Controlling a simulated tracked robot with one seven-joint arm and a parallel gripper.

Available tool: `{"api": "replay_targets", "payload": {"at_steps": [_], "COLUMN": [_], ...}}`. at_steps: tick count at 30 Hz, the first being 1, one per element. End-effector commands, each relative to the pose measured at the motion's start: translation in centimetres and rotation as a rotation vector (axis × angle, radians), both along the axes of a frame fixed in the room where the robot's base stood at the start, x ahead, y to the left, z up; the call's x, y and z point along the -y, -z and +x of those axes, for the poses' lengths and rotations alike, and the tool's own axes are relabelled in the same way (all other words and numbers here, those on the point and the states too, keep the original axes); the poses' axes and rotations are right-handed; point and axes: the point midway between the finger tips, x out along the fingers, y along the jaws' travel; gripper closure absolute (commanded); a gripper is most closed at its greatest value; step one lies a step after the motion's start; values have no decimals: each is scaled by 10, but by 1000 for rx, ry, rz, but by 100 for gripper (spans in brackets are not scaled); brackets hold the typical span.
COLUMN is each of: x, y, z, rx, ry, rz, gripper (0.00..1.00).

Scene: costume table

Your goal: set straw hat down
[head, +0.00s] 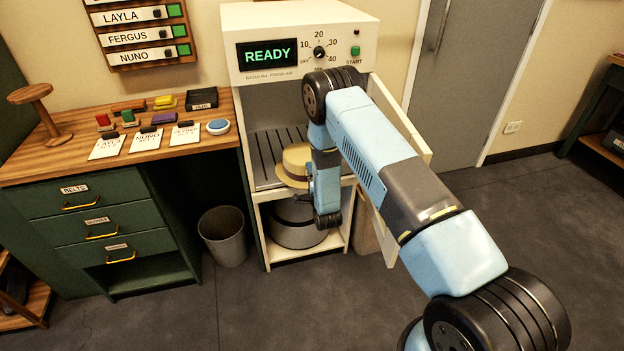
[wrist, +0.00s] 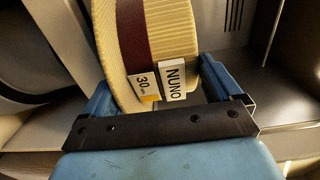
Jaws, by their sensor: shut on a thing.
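The straw hat (head: 296,160) is pale yellow with a dark band. In the head view it is at the open front of the white cabinet, partly hidden by my arm. In the wrist view the straw hat (wrist: 181,40) carries tags reading "NUNO" and "30". My gripper (wrist: 160,95) is shut on the hat, its blue fingers on either side. In the head view my gripper (head: 311,182) is mostly hidden behind my wrist. Whether the hat touches the slatted shelf (head: 262,158) cannot be told.
The cabinet (head: 262,15) has a "READY" display, a dial and a START button; its door (head: 402,115) stands open at right. A grey drum (head: 297,232) sits on the lower shelf. A bin (head: 223,236) stands at left.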

Motion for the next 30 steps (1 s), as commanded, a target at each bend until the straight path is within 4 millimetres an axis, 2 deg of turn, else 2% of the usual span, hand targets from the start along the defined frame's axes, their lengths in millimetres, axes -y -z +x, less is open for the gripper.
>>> {"api": "replay_targets", "payload": {"at_steps": [5, 6, 8, 15, 20, 30], "x": [1, 1, 1, 2, 6, 23], "y": [4, 5, 5, 4, 4, 3], "z": [-1, -2, -2, -2, -12, -72], "rx": [-11, -12, -12, -10, -11, -11], "ry": [0, 1, 1, 2, 4, 4], "rz": [-3, -4, -4, -3, -1, -1], "gripper": [52, 5, 0, 0, 0, 0]}}
